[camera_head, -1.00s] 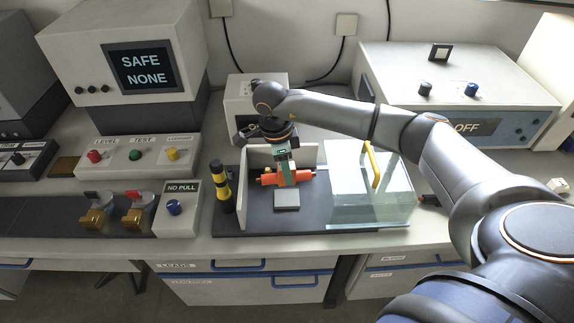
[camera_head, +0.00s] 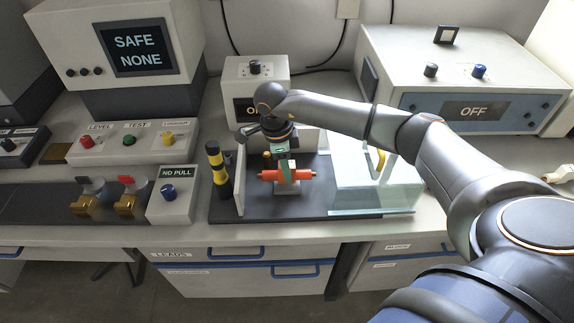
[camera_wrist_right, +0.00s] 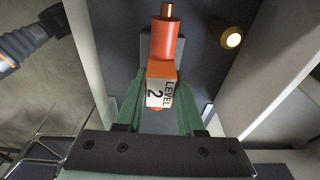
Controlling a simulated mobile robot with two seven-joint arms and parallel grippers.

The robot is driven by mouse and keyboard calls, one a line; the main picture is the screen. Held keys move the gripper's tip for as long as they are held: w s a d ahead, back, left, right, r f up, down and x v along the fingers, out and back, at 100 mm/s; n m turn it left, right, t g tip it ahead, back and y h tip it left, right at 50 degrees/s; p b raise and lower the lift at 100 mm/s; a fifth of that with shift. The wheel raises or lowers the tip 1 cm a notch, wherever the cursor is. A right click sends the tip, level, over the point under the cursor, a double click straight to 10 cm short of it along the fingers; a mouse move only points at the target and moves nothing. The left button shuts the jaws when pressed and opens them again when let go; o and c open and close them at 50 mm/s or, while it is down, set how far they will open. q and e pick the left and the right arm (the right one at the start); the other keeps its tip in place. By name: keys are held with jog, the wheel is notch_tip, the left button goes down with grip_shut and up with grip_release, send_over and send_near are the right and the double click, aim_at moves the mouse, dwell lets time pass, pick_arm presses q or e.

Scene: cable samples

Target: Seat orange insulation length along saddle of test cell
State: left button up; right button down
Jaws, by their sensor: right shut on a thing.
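The orange insulation length (camera_head: 268,175) lies crosswise in the head view, with thin metal ends. My right gripper (camera_head: 283,163) is shut on its middle from above. In the right wrist view the length (camera_wrist_right: 165,42) carries a white "LEVEL 2" label and sits between green fingers (camera_wrist_right: 158,105). The grey saddle block (camera_head: 289,188) of the test cell shows directly under and in front of the length. Whether they touch cannot be told. The cell has a dark base (camera_head: 262,208) and pale walls (camera_head: 240,185). My left gripper is not in view.
A clear cover (camera_head: 350,195) with a yellow handle stands right of the saddle. A yellow-and-black stick (camera_head: 218,170) stands upright at the left. The "NO PULL" box (camera_head: 172,205) is farther left. A box with a display (camera_head: 255,75) stands behind.

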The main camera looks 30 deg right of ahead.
jog(key=shift+f+b, duration=0.45)
jog(key=shift+f, duration=0.2)
dwell(0.3)
jog(key=shift+c, duration=2.2)
grip_release()
